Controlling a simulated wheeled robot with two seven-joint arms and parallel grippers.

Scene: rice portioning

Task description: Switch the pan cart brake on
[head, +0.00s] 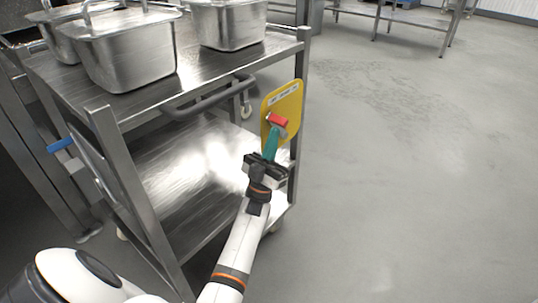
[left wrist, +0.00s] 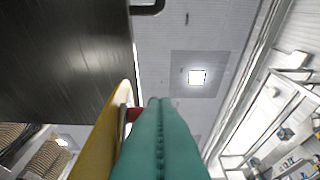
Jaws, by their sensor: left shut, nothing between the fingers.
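The pan cart (head: 200,70) is a steel two-shelf trolley in the left half of the head view. A yellow plate (head: 291,97) is fixed at its right end, with a red brake handle (head: 278,120) on a grey mount in front. My left gripper (head: 272,137) has teal fingers, shut and empty, pointing up with tips just below the red handle. In the left wrist view the shut fingers (left wrist: 159,103) cover part of the red handle (left wrist: 134,114), beside the yellow plate (left wrist: 98,140). I cannot tell whether they touch it. My right gripper is not in view.
Lidded steel pans (head: 130,60) and another steel pan (head: 230,25) stand on the cart top. A dark bar handle (head: 205,102) juts from the cart's side. The lower shelf is empty. Grey floor to the right is clear, with a steel table (head: 400,18) at the back.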

